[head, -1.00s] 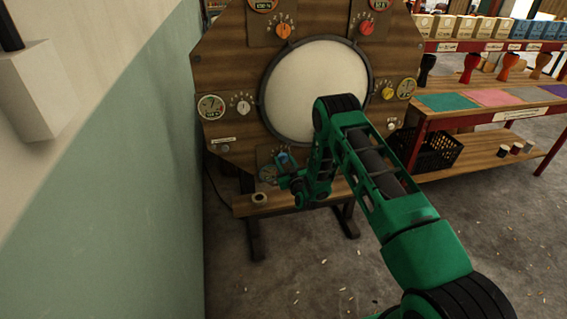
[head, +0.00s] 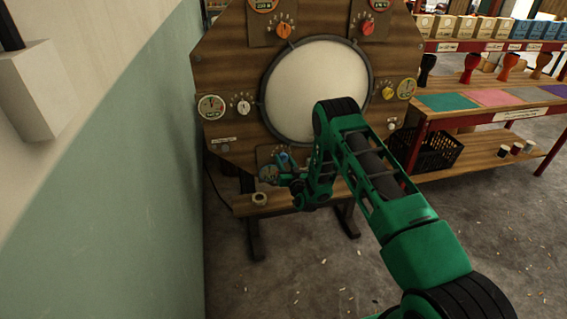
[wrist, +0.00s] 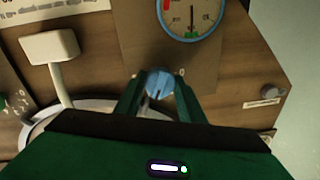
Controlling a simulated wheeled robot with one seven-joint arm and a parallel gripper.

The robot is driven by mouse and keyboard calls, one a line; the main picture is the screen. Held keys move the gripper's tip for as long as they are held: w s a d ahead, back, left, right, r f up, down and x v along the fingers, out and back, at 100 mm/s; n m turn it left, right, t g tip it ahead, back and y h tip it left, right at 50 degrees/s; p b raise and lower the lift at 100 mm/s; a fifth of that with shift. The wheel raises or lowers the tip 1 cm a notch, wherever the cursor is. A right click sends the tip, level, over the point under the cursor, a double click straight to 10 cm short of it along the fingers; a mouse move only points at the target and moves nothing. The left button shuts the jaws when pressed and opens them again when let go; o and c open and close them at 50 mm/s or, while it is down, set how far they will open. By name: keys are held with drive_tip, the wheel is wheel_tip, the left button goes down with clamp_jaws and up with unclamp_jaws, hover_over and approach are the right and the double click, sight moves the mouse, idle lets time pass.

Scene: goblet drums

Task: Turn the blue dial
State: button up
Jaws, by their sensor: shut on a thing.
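The blue dial (wrist: 159,82) sits on a small panel at the bottom of the wooden octagonal board (head: 230,75). In the wrist view it lies between the two green fingers of my gripper (wrist: 158,92), which are shut on it. In the head view my gripper (head: 286,165) is at the lower panel, and the blue dial (head: 283,157) shows only in part beside the fingers. A blue-rimmed gauge (wrist: 191,14) is next to the dial, its needle near the middle of its scale.
Orange (head: 284,31), red (head: 367,28), white (head: 243,106) and yellow (head: 388,92) dials sit around the round drumhead (head: 312,92). A small roll (head: 259,199) is on the ledge. A green wall stands close on the left; a shelf (head: 490,110) is on the right.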

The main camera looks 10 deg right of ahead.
drive_tip(key=shift+d+f+m, duration=0.1)
drive_tip(key=shift+m, duration=0.5)
drive_tip(key=o, duration=1)
drive_tip(key=s, duration=1)
drive_tip(key=shift+s+d+f, duration=0.25)
drive_tip(key=shift+s+d, duration=0.1)
drive_tip(key=shift+d, duration=0.05)
